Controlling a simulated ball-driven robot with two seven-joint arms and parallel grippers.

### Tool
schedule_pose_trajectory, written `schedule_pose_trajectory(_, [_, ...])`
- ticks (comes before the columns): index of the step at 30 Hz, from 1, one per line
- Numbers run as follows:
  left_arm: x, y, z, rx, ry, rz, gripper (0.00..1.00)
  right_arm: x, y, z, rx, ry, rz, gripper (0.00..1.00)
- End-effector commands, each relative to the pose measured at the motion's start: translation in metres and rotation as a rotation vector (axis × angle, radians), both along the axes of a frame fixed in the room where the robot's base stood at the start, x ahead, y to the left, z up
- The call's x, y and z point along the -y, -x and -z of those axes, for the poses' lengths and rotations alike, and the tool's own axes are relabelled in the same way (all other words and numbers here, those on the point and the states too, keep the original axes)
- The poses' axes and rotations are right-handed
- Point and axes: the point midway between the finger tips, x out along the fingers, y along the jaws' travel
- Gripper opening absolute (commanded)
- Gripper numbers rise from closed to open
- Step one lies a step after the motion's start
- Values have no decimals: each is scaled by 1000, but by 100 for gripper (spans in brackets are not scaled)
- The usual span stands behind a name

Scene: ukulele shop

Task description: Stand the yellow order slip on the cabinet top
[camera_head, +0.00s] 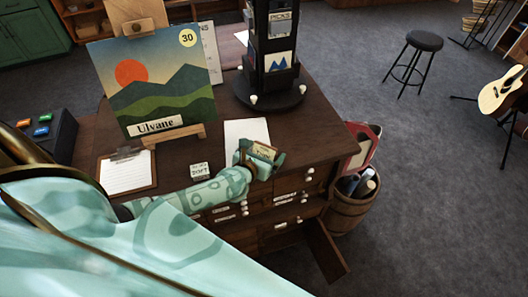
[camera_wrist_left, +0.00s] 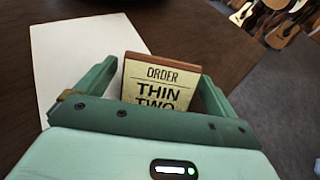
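The yellow order slip (camera_wrist_left: 158,88) is a small card with dark print, with a brown edge along its top. In the head view the slip (camera_head: 264,151) is at the front right of the cabinet top (camera_head: 312,140). My left gripper (camera_head: 261,158) is around it, one finger on each side. In the left wrist view the fingers are wide apart, with a thin gap at the slip's left edge; the right finger is very close to it or touching. The slip's lower part is hidden behind the gripper. Whether its foot rests on the wood I cannot tell. My right gripper is out of view.
A white sheet (camera_head: 246,131) lies just behind the slip. A small sign (camera_head: 199,171), a clipboard (camera_head: 127,174), a landscape picture on a stand (camera_head: 150,85) and a dark rack (camera_head: 270,98) occupy the top. Below, a door (camera_head: 325,250) hangs open near a barrel (camera_head: 346,208).

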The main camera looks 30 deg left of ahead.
Motion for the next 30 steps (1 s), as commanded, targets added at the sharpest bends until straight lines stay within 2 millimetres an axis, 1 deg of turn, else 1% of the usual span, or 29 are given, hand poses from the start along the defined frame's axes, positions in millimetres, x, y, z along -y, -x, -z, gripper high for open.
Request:
schedule_pose_trajectory(2, [0,0,0,0,0,0,94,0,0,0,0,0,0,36])
schedule_pose_trajectory(5, [0,0,-6,0,0,0,94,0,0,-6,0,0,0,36])
schedule_pose_trajectory(8, [1,15,-10,-2,0,2,94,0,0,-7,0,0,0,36])
schedule_pose_trajectory(15, [5,69,-30,-3,1,1,94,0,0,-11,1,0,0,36])
schedule_pose_trajectory(18, [7,87,-39,-2,2,1,94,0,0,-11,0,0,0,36])
schedule_pose_trajectory(21, [8,101,-44,-1,1,0,94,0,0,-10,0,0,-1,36])
schedule_pose_trajectory(25, [9,109,-49,0,0,0,94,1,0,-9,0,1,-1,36])
schedule_pose_trajectory(30, [9,111,-49,0,0,-1,94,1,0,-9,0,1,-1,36])
